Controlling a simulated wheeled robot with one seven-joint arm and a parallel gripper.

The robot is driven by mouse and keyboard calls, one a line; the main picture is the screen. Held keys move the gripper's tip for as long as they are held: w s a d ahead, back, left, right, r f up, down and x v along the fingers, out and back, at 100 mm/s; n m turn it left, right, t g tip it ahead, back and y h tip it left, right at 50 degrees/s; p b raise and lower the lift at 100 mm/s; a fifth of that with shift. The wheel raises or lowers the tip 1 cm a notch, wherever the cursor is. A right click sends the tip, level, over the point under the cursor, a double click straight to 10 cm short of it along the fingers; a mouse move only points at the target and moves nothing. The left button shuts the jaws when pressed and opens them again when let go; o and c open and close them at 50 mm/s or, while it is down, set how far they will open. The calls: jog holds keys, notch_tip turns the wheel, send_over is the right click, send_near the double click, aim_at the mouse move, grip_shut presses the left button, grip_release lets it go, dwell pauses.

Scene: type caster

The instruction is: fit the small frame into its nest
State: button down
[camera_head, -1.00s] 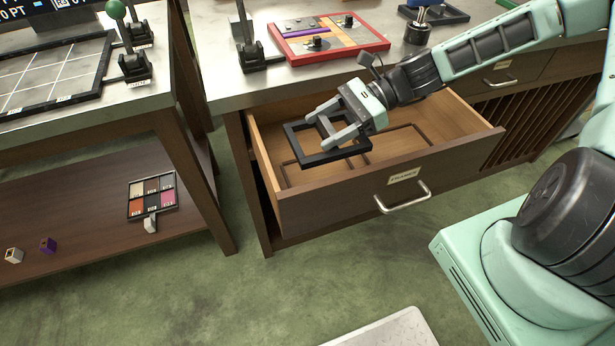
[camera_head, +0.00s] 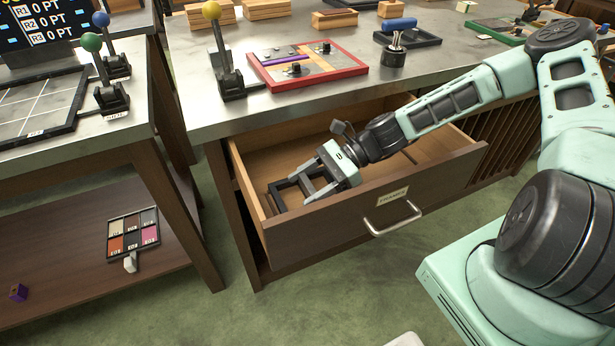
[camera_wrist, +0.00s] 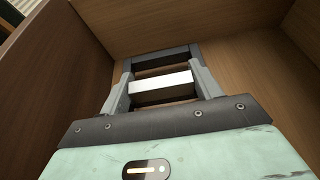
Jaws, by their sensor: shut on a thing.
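The small frame (camera_head: 277,197) is a dark open square low in the left part of the open wooden drawer (camera_head: 345,210). My gripper (camera_head: 296,192) reaches down into the drawer and is shut on the frame. In the wrist view the fingers (camera_wrist: 160,92) stand on either side of the frame, with a brightly lit bar (camera_wrist: 160,87) between them and a dark bar beyond. Thin brown ridges (camera_head: 410,156) show on the drawer floor to the right. The floor under the frame is mostly hidden, so I cannot tell whether it is seated in a nest.
The drawer's front panel has a label and a metal handle (camera_head: 393,217). On the worktop above are a yellow-knobbed lever (camera_head: 228,65), a red-rimmed board (camera_head: 308,66) and a blue-handled tool (camera_head: 396,42). The drawer's right part looks empty.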

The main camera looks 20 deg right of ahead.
jog(key=shift+f, duration=0.85)
jog(key=shift+f, duration=0.1)
jog(key=shift+c, duration=1.6)
grip_release()
jog(key=shift+f, duration=0.1)
jog(key=shift+d, duration=0.1)
jog(key=v, duration=1.2)
